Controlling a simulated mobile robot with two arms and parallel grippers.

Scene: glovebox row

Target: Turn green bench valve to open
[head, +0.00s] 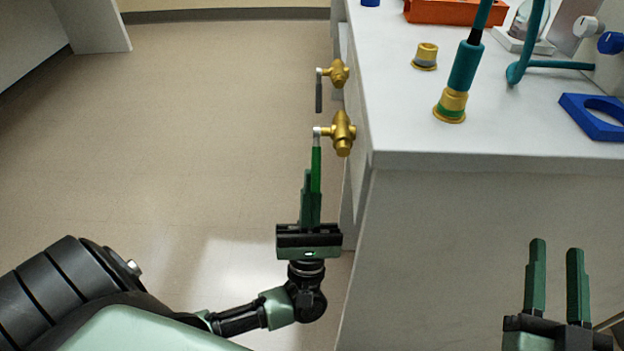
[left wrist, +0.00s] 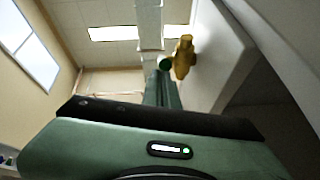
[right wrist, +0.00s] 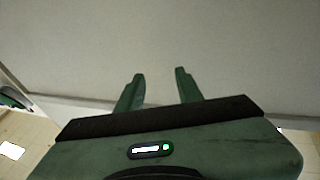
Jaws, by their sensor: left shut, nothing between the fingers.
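The green bench valve has a brass body (head: 342,133) on the side of the white bench and a green lever (head: 316,170) pointing toward me. In the left wrist view its brass body (left wrist: 184,56) and the round end of the green lever (left wrist: 165,63) show. My left gripper (head: 308,178) is shut and empty, its fingers right at the lever's near end. I cannot tell whether they touch it. My right gripper (head: 556,250) is open and empty in front of the bench's near face. It also shows in the right wrist view (right wrist: 159,80).
A second brass valve (head: 337,73) with a dark lever sits farther along the bench side. On the bench top (head: 400,125) stand a teal hose fitting (head: 463,70), a brass fitting (head: 426,56), a blue bracket (head: 597,118) and an orange tray (head: 450,11). Floor left of the bench is clear.

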